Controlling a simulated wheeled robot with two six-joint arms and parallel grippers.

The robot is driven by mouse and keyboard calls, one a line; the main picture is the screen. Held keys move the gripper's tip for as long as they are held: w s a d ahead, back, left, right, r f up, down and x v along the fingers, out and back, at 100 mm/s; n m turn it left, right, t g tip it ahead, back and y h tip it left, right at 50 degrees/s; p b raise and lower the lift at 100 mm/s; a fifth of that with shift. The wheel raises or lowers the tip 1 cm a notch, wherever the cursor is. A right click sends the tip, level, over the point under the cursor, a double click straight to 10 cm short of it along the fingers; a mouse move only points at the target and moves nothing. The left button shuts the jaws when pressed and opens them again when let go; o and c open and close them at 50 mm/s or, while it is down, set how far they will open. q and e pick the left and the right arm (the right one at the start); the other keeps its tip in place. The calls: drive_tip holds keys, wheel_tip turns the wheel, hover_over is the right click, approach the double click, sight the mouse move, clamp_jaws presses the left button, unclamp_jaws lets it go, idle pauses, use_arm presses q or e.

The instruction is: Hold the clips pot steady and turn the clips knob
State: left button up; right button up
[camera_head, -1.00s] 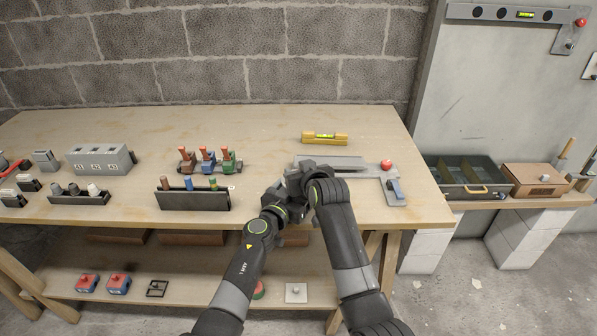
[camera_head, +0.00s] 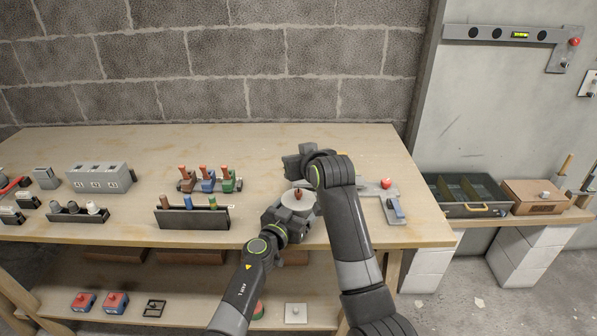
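A round, pale-topped pot (camera_head: 297,201) with a small dark reddish knob (camera_head: 298,192) stands on the workbench, between my two arms. I take it to be the clips pot; no label is readable. My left gripper (camera_head: 284,216) is low at the pot's front left side, close against it. Its fingers are mostly hidden, so I cannot tell whether they grip the pot. My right gripper (camera_head: 298,164) is raised above and behind the knob in the picture, apart from it. Its finger opening cannot be made out. My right arm covers the pot's right side.
A holder with coloured handles (camera_head: 193,217) and a rack of coloured clamps (camera_head: 208,181) stand left of the pot. A grey metal square with a red knob (camera_head: 386,183) lies to the right. The bench's back strip is largely clear.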

drive_tip(key=shift+r, duration=0.15)
use_arm(q)
drive_tip(key=o, duration=1)
